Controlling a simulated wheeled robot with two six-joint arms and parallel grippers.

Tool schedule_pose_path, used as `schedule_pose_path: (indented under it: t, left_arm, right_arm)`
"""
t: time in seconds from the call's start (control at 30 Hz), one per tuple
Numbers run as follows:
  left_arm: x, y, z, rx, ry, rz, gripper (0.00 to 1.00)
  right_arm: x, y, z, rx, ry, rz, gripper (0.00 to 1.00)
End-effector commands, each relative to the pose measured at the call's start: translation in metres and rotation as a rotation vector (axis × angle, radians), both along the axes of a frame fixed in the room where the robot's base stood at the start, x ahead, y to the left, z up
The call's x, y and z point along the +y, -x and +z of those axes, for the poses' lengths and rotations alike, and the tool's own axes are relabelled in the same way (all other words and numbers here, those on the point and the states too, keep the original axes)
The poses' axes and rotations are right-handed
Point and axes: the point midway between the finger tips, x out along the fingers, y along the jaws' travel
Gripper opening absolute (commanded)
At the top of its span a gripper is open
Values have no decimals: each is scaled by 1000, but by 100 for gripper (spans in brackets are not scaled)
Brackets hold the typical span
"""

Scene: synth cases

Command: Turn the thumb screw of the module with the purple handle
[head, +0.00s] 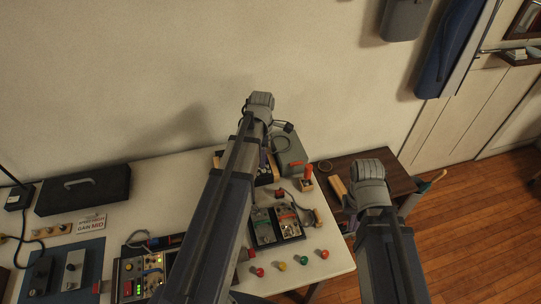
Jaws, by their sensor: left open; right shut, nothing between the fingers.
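The module with the purple handle and its thumb screw cannot be made out. A synth case (127,291) with lit modules, knobs and small screens stands at the front of the white table, and my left arm covers its right side. My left arm crosses the middle of the head view, its far joint above the back of the table. Its gripper is hidden behind the arm. My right arm reaches up at the right, over the floor beside the brown side table. Its gripper is hidden behind the arm too.
Two panels with knobs (264,228) lie right of my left arm, near red, yellow and green knobs (282,266). A grey box (291,154) and an orange-handled tool (308,171) stand behind. A black case (83,190) is at the left. The white table (150,190) has bare room at its back.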

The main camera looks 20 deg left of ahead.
Motion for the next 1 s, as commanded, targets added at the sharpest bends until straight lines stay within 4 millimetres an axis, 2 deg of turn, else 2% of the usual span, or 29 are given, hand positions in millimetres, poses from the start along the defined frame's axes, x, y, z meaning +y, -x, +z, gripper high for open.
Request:
schedule_pose_path:
  t: [0.27, 0.47, 1.0]
  left_arm:
    - [1, 0, -1, 0, 1, 13, 53]
    - [1, 0, -11, 0, 1, 12, 53]
    - [1, 0, -73, -1, 1, 11, 53]
  right_arm:
    - [0, 0, -1, 0, 0, 0, 0]
    - [0, 0, -11, 0, 0, 0, 0]
    - [0, 0, -73, 0, 0, 0, 0]
